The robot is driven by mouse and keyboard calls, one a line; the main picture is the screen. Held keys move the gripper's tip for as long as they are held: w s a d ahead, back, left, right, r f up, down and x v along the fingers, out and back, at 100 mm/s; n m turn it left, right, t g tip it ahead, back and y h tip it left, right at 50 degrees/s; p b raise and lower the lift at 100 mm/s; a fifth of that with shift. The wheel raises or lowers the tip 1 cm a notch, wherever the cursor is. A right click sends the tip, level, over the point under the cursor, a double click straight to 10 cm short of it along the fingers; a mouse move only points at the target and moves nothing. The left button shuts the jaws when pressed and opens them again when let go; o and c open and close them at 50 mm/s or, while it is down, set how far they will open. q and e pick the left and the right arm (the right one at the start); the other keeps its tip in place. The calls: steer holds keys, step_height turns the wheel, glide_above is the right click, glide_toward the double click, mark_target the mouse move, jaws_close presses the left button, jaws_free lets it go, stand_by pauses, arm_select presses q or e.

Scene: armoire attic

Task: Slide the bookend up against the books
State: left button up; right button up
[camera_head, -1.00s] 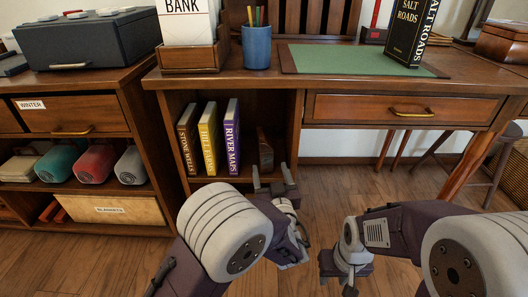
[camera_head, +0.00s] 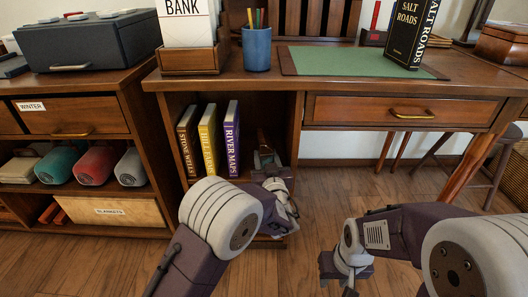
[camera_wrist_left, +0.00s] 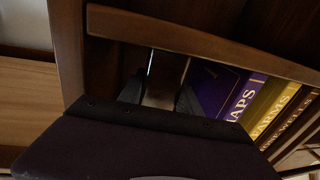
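Three upright books stand side by side in the desk's open cubby: brown Stone Wells (camera_head: 187,142), yellow (camera_head: 208,140) and purple River Maps (camera_head: 231,138). The wooden bookend (camera_head: 263,139) stands to their right with a gap between; its lower part is hidden by my left gripper (camera_head: 266,159), which reaches into the cubby. In the left wrist view the bookend (camera_wrist_left: 167,78) shows between the spread fingers, beside the purple book (camera_wrist_left: 215,88); contact is unclear. My right gripper (camera_head: 343,276) hangs low over the floor, away from the books; its fingers are not clear.
The cubby's right wall (camera_head: 296,130) is close to my left gripper. The desk top above holds a blue pencil cup (camera_head: 257,50) and a green mat (camera_head: 345,60). A cabinet (camera_head: 80,110) stands at the left. Open floor lies below the drawer (camera_head: 400,109).

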arm_select(q)
steer(key=c, duration=0.4)
steer(key=shift+r, duration=0.1)
steer(key=shift+a+m+h, duration=0.45)
steer(key=shift+a+h, duration=0.25)
steer(key=shift+a, duration=1.75)
steer(key=shift+a+m+h, duration=0.45)
steer(key=shift+a+h, duration=0.25)
steer(key=shift+a, duration=1.7)
steer(key=o, duration=1.3)
steer(key=shift+s, duration=0.1)
